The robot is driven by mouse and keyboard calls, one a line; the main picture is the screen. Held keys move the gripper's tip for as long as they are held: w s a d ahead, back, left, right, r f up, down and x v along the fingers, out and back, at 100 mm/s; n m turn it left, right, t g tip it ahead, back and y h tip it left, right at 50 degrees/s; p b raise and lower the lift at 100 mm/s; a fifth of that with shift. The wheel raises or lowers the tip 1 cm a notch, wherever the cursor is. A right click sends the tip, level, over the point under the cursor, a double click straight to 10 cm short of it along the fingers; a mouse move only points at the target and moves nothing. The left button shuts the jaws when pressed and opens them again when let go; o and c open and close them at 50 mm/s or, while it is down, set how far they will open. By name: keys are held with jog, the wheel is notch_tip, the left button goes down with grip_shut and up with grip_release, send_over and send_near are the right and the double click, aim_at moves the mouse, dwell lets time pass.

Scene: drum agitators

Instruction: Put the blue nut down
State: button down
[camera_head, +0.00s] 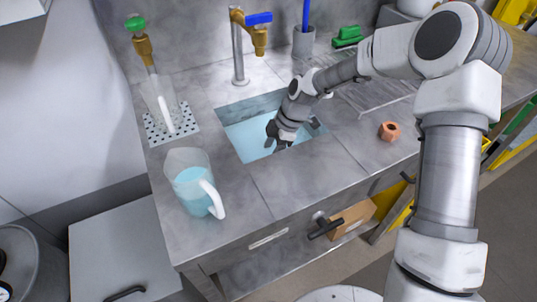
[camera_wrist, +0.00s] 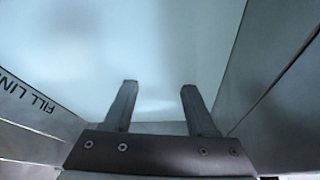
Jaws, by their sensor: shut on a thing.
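My gripper (camera_head: 279,141) points down into the sink basin (camera_head: 234,112), which holds pale blue water. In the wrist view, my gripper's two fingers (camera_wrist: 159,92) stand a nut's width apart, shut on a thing. I take it to be the blue nut, but I cannot make it out against the pale blue background; its lower part may be hidden by water or glare. No blue nut shows on the counter (camera_head: 285,188). An orange-brown hex nut (camera_head: 389,131) lies on the counter right of the basin.
A clear jug (camera_head: 189,178) with blue liquid stands at the counter's front left. A brass tap (camera_head: 257,38) with a blue handle is behind the basin. A clear cylinder (camera_head: 160,98) stands on a perforated drain plate at left. The counter in front of the basin is clear.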

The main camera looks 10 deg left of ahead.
jog(key=shift+c, duration=1)
grip_release()
jog(key=p+v, duration=0.2)
jog(key=v, duration=1)
